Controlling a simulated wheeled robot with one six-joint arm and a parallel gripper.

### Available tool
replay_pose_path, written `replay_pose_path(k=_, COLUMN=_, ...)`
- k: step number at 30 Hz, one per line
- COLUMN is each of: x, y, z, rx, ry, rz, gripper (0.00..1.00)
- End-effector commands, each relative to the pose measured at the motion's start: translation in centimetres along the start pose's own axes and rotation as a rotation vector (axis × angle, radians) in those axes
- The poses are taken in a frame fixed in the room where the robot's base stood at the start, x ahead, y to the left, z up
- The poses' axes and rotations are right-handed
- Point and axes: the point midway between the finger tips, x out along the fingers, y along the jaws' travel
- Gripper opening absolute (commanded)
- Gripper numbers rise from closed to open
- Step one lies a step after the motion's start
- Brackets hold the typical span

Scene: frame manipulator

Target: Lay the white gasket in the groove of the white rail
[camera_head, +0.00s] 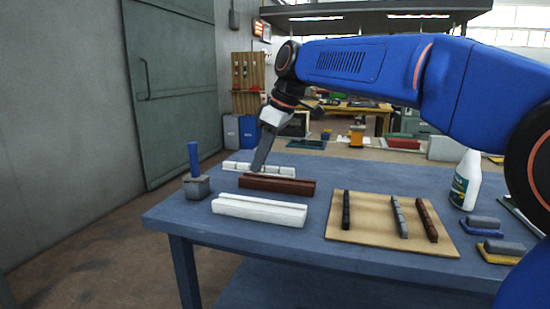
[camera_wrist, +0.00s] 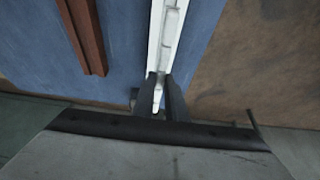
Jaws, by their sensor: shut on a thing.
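The white rail (camera_head: 230,166) lies at the far side of the blue table, behind the brown rail, and runs up the middle of the wrist view (camera_wrist: 153,45). A pale segmented strip, the white gasket (camera_wrist: 170,25), lies along its groove in the wrist view; whether it is fully seated I cannot tell. My gripper (camera_head: 256,170) points down at the far rail. In the wrist view, its dark fingers (camera_wrist: 160,92) are shut on the gasket near the lower end of the visible strip. The fingers hide part of the gasket and rail.
A brown rail (camera_head: 277,185) and another white rail (camera_head: 259,211) lie nearer. A tan board (camera_head: 375,234) holds black, grey and brown strips. A grey block with a blue handle (camera_head: 195,180) stands at the left edge. A white bottle (camera_head: 466,180) stands right.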

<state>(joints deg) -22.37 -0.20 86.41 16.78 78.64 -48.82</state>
Motion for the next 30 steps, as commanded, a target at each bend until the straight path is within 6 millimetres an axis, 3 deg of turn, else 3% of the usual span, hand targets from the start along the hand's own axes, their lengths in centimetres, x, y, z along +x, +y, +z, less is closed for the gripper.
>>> replay_pose_path(k=30, x=6.8, y=0.0, z=2.9, rx=0.000, ry=-0.001, rz=-0.001, gripper=0.00)
